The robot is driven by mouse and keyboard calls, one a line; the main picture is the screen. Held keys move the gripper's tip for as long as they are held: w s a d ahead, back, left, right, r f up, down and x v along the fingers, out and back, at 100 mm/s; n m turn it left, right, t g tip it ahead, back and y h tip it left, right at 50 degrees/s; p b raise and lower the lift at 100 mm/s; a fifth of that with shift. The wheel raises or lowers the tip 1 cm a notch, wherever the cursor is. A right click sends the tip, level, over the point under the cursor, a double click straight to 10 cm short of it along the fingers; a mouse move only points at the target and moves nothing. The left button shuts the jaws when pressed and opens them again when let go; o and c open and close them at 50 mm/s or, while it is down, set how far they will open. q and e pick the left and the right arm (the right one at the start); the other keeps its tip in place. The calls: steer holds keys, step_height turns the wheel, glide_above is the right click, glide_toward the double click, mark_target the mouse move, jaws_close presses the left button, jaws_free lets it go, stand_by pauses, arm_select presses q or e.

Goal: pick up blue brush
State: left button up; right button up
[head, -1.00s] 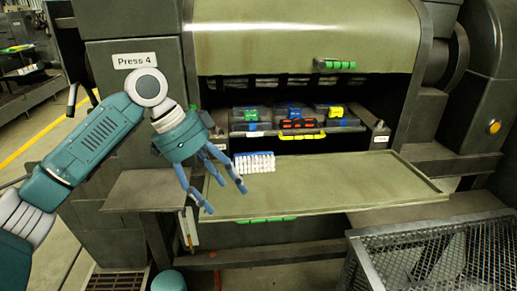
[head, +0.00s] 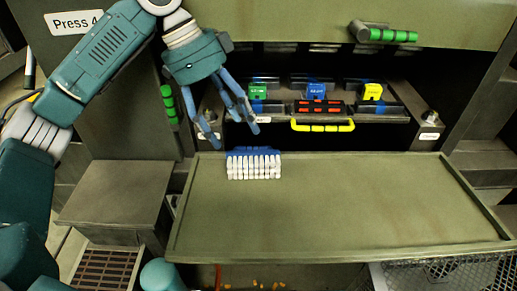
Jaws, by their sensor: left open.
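The blue brush (head: 253,165) lies on the green tray (head: 340,205), near its back left edge. Its white bristles face the front and its blue back shows behind them. My left gripper (head: 232,140) is open and empty, with its blue fingers pointing down just above and behind the brush, apart from it as far as I can tell. My right gripper is not in view.
Behind the tray is the press opening with green, blue and yellow tagged blocks (head: 316,91) and a yellow handle (head: 322,126). A side shelf (head: 115,192) stands at the left. A mesh basket (head: 445,272) is at the lower right. Most of the tray is bare.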

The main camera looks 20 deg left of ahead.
arm_select(q)
steer(key=shift+w+f, duration=0.1)
steer(key=shift+w, duration=0.05)
glide_above(252, 159)
steer(key=a, duration=0.2)
steer(key=f, duration=0.4)
steer(key=shift+s+d+f, duration=0.1)
steer(key=shift+s+f, duration=0.1)
steer(key=shift+f, duration=0.05)
steer(key=shift+x, duration=2.75)
steer(key=shift+f+p, duration=0.15)
steer(key=shift+p, duration=0.65)
steer(key=c, duration=1)
